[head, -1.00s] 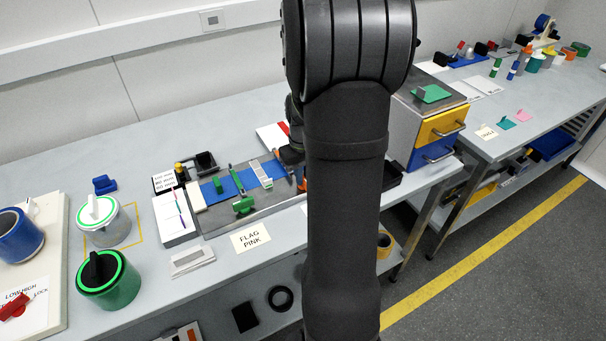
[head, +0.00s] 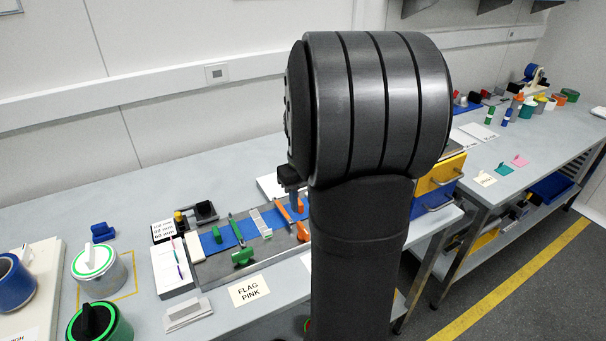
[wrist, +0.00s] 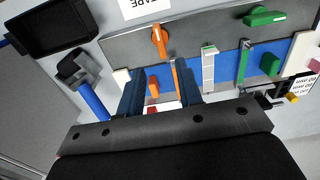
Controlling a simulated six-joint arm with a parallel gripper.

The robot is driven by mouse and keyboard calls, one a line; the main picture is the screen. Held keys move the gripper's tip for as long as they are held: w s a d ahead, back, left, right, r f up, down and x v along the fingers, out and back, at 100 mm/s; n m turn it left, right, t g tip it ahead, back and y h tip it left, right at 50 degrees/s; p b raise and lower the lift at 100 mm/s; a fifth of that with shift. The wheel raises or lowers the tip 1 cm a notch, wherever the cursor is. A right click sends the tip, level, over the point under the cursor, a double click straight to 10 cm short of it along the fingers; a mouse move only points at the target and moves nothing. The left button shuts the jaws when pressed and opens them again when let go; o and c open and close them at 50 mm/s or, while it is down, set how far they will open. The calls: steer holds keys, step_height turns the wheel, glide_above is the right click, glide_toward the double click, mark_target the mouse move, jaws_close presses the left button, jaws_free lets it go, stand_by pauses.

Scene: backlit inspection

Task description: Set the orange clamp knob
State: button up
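The orange clamp knob (wrist: 160,40) sits on the grey fixture plate beside the blue strip in the wrist view. In the head view the orange knob (head: 303,232) is at the fixture's right end, partly by my arm. A thin orange bar (wrist: 174,76) and a small orange block (wrist: 153,87) lie nearby across the blue strip. The orange block and bar show between the fingers, and the knob shows beyond the fingertips. Height above them is hard to judge.
A green knob (wrist: 265,17), a green bar (wrist: 243,62) and a clear slide (wrist: 208,68) share the fixture. A black tray (wrist: 52,27) and a grey-and-blue tool (wrist: 88,85) lie beside it.

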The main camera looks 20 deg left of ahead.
step_height(320, 180, up, 8)
stand_by(0.5)
step_height(320, 180, down, 17)
steer(key=shift+f, duration=0.15)
stand_by(0.5)
